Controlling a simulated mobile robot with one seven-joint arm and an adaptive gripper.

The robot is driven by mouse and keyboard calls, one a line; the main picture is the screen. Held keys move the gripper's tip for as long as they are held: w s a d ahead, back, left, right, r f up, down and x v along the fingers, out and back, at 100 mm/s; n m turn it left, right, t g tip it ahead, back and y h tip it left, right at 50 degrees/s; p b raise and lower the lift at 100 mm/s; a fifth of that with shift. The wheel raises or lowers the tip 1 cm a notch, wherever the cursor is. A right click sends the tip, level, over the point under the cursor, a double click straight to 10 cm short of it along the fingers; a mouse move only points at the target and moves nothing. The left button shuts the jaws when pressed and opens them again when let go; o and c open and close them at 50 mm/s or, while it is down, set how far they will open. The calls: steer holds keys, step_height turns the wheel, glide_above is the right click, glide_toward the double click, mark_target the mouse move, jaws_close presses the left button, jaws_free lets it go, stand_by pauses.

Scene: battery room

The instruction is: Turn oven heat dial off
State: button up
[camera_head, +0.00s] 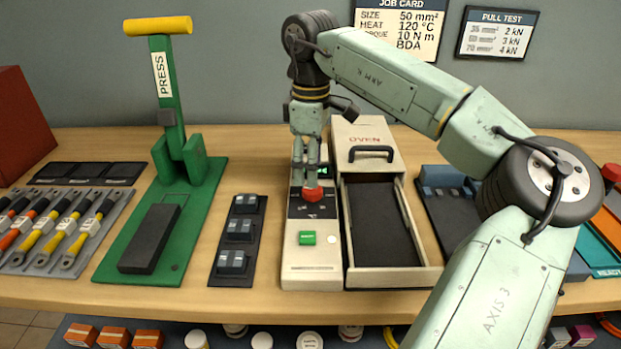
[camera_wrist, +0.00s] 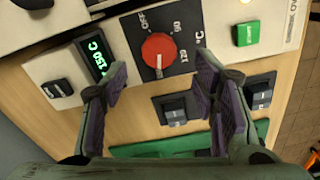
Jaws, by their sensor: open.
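The oven's red heat dial (camera_wrist: 159,50) sits on a black plate (camera_wrist: 128,30) marked OFF, 90 and 120. Its white mark points toward the bottom of the wrist view, away from OFF. A green display (camera_wrist: 95,52) beside it reads 150 C. The dial also shows in the head view (camera_head: 313,195), on the oven's control strip (camera_head: 301,272). My gripper (camera_wrist: 163,68) is open above the dial, fingers spread to either side of it in the wrist view. It holds nothing, and I cannot tell whether a finger touches the dial. In the head view my gripper (camera_head: 306,164) partly covers the display.
The oven drawer (camera_head: 438,278) stands open and empty beside the strip. A green button (camera_head: 307,238) is near the dial. A black tray (camera_head: 222,268) with small blocks and the green press (camera_head: 165,140) stand left. Bare bench lies between the tray and the oven.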

mark_target(312, 193)
step_height(312, 193, down, 5)
steer(key=shift+f+p, duration=0.1)
steer(key=shift+p, duration=0.3)
steer(key=c, duration=1.2)
steer(key=shift+o, duration=0.2)
